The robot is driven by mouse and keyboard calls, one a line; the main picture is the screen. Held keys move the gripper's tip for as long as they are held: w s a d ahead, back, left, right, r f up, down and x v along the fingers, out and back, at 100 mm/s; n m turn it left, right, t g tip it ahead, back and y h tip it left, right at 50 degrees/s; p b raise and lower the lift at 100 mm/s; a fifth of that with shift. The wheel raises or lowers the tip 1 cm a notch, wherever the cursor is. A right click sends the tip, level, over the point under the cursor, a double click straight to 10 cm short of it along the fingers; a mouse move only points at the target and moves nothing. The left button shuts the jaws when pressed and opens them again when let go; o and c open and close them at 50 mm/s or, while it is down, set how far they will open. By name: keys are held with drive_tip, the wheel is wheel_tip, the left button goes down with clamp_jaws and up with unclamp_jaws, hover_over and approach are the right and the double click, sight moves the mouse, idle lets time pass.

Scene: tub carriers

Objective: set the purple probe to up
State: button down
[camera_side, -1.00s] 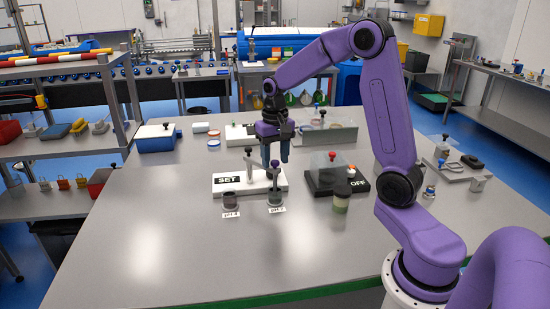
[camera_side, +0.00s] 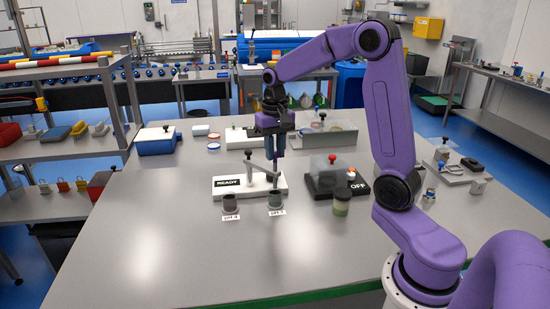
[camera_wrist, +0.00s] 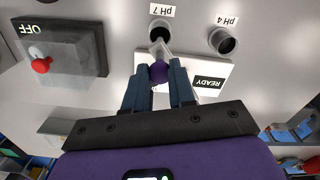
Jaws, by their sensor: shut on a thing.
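The purple probe (camera_wrist: 158,72) has its knob between the fingers of my gripper (camera_wrist: 158,82) in the wrist view. My gripper (camera_side: 276,153) is shut on it in the side view. The probe's thin shaft (camera_side: 276,180) points down over the pH 7 cup (camera_side: 275,198); I cannot tell whether its tip is clear of the rim. The cup also shows in the wrist view (camera_wrist: 160,31). A white stand base (camera_side: 225,193) behind the cup bears a sign reading READY (camera_side: 227,182).
The pH 4 cup (camera_side: 230,204) stands to the left. A black box marked OFF (camera_side: 358,187) with a clear cover and red knob stands right. A lidded jar (camera_side: 341,203) is near it. The front left of the table is clear.

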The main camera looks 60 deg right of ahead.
drive_tip(key=shift+r, duration=0.3)
drive_tip(key=c, duration=0.9)
unclamp_jaws()
drive_tip(key=shift+c, duration=0.2)
wheel_tip(320, 180, up, 17)
drive_tip(key=shift+r, duration=0.15)
